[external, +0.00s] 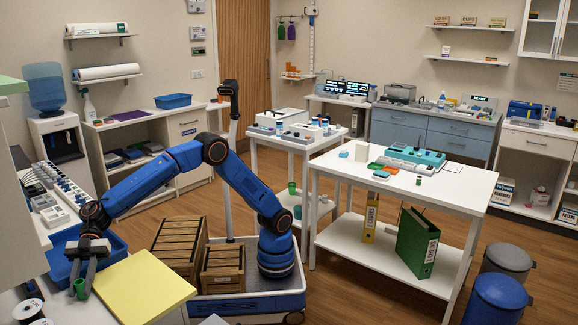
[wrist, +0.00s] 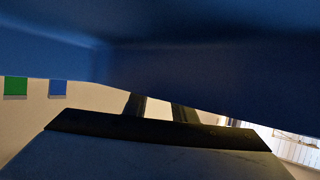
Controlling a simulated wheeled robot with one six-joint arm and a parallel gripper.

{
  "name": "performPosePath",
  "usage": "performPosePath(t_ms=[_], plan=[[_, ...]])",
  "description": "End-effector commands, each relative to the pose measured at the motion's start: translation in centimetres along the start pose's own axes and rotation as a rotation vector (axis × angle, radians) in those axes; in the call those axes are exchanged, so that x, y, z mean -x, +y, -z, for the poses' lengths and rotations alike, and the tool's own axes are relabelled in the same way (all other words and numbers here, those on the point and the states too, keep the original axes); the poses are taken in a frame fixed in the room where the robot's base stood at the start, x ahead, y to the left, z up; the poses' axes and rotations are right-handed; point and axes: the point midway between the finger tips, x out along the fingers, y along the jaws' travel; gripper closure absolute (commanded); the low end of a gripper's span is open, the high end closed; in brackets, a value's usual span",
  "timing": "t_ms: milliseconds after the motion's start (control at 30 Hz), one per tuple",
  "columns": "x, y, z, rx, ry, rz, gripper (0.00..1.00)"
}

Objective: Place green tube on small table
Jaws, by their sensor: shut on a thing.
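My gripper (external: 82,282) is at the lower left in the external view, pointing down in front of a blue tray on the left counter. It is shut on a green tube (external: 80,288), which shows as a small green piece between the fingers. In the wrist view my gripper's two dark fingers (wrist: 158,106) show only in part, and the tube cannot be made out. The small white table (external: 262,137) stands at the middle back, far from the gripper, with boxes and small lab items on top.
The blue tray (external: 60,268) is right by the gripper. A yellow board (external: 145,288) lies to its right. A larger white table (external: 450,184) at right holds a teal device (external: 414,157). Two blue and grey bins stand at lower right.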

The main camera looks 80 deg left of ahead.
Motion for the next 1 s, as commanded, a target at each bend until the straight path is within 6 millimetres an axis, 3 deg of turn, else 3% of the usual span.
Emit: performPosePath(t_ms=[67,100,167,567,1000], plan=[[-0.1,0.0,-0.2,-0.001,0.0,0.0,0.97],[-0.1,0.0,-0.2,0.0,0.0,0.0,0.67],[-0.1,0.0,-0.2,0.0,0.0,0.0,0.57],[0.5,0.1,0.1,0.0,0.0,-0.001,0.57],[8.2,0.1,0.1,-0.001,0.0,-0.002,0.57]])
